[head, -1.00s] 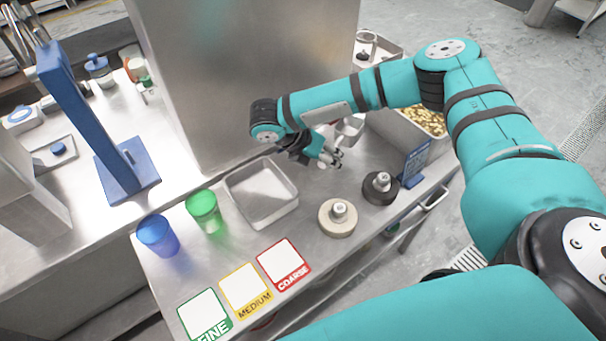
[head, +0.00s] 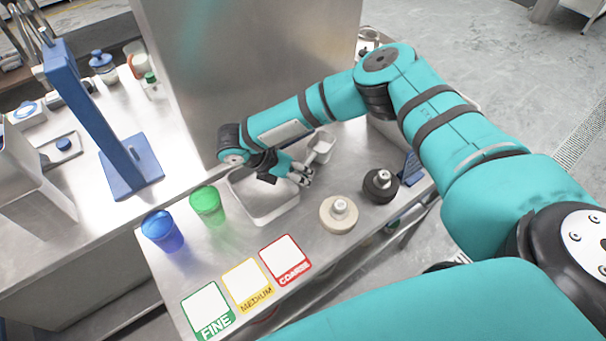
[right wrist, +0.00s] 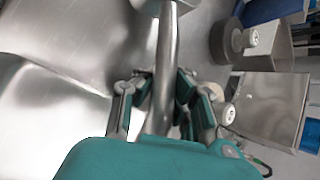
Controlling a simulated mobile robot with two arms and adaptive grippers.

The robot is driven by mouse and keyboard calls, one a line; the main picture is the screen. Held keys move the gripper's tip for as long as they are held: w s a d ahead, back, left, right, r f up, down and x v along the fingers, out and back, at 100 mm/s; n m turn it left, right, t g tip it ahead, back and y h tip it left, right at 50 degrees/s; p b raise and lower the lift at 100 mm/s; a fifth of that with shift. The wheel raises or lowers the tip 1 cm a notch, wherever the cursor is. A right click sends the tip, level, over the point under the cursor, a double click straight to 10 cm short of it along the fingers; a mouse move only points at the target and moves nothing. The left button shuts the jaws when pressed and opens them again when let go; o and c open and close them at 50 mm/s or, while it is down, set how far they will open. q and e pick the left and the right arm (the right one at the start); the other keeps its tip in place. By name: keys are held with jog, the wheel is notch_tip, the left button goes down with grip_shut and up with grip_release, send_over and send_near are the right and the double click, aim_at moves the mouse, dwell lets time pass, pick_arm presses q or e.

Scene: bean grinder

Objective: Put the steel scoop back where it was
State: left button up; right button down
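The cup is mostly cut off at that view's top edge. In the head view the gripper is over the right side of an empty steel tray (head: 248,211). I cannot tell how high the scoop is above the table. My left gripper is out of view.
Blue (head: 163,231) and green (head: 207,205) cups stand left of the tray. Beige (head: 338,214) and black (head: 381,186) knobbed weights stand right of it. Fine (head: 208,308), medium (head: 247,283) and coarse (head: 286,258) cards lie in front. A tall steel block (head: 245,65) stands behind.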

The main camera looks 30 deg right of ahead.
jog(key=shift+s+f, duration=0.15)
jog(key=shift+f, duration=0.1)
jog(key=c, duration=2.1)
grip_release()
jog(key=shift+s+f, duration=0.15)
jog(key=shift+f, duration=0.15)
jog(key=o, duration=0.6)
jog(key=shift+o, duration=0.2)
jog(key=shift+r, duration=0.15)
jog(key=b+v, duration=0.1)
jog(key=v, duration=1.1)
jog(key=shift+w+r+b, duration=0.3)
jog(key=shift+r+b, duration=0.05)
jog(key=shift+r, duration=0.05)
